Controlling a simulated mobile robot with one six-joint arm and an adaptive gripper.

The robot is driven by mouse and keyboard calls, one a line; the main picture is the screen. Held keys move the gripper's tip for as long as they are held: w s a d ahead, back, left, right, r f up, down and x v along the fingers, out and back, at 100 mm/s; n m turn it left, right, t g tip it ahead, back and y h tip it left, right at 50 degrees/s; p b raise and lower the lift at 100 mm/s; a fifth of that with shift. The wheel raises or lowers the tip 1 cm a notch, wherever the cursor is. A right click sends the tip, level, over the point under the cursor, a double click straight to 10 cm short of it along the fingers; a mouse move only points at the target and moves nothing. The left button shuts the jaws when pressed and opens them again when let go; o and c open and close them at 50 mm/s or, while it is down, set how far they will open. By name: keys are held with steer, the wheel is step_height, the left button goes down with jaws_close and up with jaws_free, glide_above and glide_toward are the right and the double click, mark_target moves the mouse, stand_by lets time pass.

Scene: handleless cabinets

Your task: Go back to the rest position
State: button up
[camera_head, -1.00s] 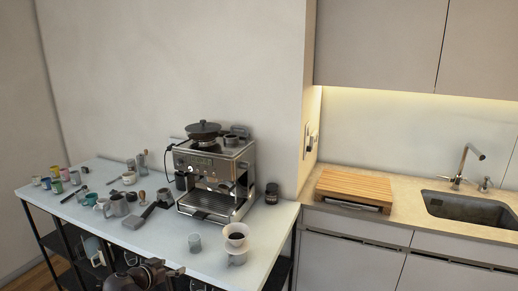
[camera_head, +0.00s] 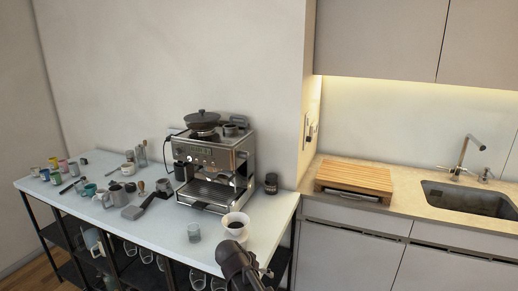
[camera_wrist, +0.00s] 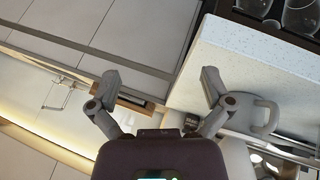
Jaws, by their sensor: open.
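My gripper (camera_wrist: 160,88) shows in the wrist view with its two fingers spread wide and nothing between them. In the head view a dark end part of my arm (camera_head: 240,264) is at the bottom, in front of the right front corner of the white table (camera_head: 180,248).
An espresso machine (camera_head: 213,170) stands on the table, with a clear glass (camera_head: 194,232) in front. Several cups and tools crowd the left side. Glasses fill the shelf below. A wooden board (camera_head: 354,178) and a sink (camera_head: 470,198) are on the right counter.

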steer(key=s+d+f+n+g+y, duration=0.1)
steer(key=s+d, duration=0.3)
steer(key=d, duration=0.4)
steer(key=s+d+f+n+g+y+b, duration=0.1)
steer(key=s+d+f+g+y, duration=0.2)
steer(key=d, duration=0.6)
steer(key=shift+s+f+n+y, duration=0.35)
steer(key=shift+s+y, duration=0.35)
steer(key=shift+s, duration=0.4)
